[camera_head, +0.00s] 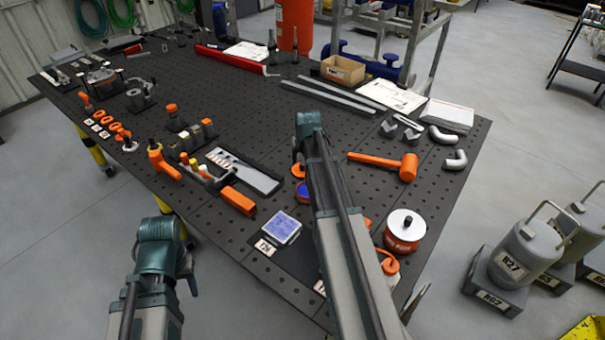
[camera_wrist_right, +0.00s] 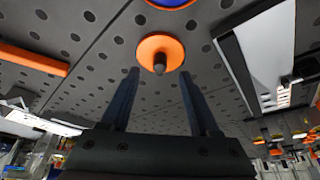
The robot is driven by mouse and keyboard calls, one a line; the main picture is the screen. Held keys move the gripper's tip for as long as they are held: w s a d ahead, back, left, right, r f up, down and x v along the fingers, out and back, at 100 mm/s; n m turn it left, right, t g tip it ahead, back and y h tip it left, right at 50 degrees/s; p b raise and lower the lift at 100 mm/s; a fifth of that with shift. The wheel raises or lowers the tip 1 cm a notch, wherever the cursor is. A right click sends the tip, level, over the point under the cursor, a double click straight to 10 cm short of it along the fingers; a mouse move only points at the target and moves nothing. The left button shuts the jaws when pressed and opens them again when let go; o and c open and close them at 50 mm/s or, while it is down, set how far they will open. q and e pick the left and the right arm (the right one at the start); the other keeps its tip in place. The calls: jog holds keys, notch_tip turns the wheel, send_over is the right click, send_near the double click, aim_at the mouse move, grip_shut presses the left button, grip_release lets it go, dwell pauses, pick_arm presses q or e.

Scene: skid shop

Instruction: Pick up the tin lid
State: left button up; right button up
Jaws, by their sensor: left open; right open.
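An orange round lid (camera_wrist_right: 146,48) with a dark knob in its middle lies flat on the perforated table; I take it for the tin lid. In the head view the lid (camera_head: 298,170) is partly hidden beside my right arm. My right gripper (camera_wrist_right: 159,75) is open, its two fingers pointing toward the lid, with the knob between their lines; nothing is held. In the head view the right gripper (camera_head: 298,152) is mostly hidden by its wrist. My left gripper (camera_head: 188,268) is open and empty, off the table's front edge.
A blue disc (camera_head: 304,192) lies close to the lid. An orange mallet (camera_head: 385,163) lies to the right, and an orange tin with a pale top (camera_head: 405,238) stands nearer. A grey tray (camera_head: 245,172) and a blue-screened device (camera_head: 281,228) lie to the left.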

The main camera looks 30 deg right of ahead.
aim_at(303, 165)
jog(key=b+x, duration=0.4)
jog(key=x, duration=0.1)
jog(key=shift+w+f+b, duration=0.1)
jog(key=shift+w+b, duration=0.05)
jog(key=shift+b, duration=0.25)
grip_shut()
